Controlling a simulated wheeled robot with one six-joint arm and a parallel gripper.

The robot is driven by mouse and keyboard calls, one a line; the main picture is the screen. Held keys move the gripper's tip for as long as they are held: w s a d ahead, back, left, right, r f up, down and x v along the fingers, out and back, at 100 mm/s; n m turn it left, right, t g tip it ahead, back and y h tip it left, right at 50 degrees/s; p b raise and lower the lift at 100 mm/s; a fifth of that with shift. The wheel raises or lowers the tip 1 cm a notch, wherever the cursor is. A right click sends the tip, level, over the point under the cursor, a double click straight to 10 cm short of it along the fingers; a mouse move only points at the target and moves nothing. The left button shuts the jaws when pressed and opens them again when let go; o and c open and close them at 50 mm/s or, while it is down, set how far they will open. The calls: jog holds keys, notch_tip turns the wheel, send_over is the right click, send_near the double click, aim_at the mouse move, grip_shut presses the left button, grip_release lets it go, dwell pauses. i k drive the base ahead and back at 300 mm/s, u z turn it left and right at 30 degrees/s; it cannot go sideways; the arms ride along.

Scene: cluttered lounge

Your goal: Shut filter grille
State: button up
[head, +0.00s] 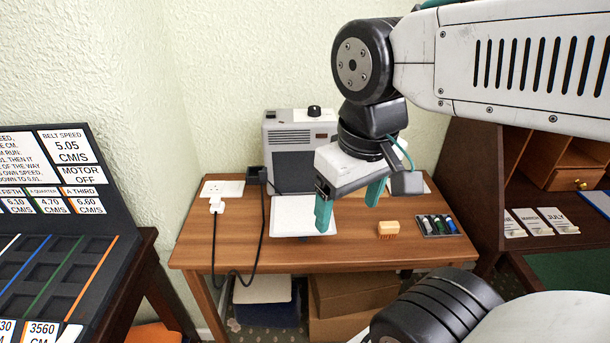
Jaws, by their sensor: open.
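A grey box-shaped unit (276,132) with a black knob on top stands at the back of the wooden table. Slots run across its upper front, and below them is a dark recess. A pale flat panel (295,216) lies in front of the recess, roughly level; it looks like the filter grille folded down, but I cannot see a hinge. My gripper (350,203) is open, with its teal fingers apart and pointing down over the table. It is to the right of the panel, and one finger overlaps the panel's right edge in the picture. It appears empty.
A wooden table (330,256) also bears a yellow brush-like block (388,229), a dark tray of small cylinders (438,226), and a socket plate (221,190) with a plugged black cable (262,225) left of the panel. A slotted board (50,270) stands left, a wooden desk right.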

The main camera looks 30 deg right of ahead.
aim_at(291, 216)
jog(key=z, duration=1.45)
jog(key=k, duration=1.6)
jog(key=u, duration=1.45)
jog(key=i, duration=1)
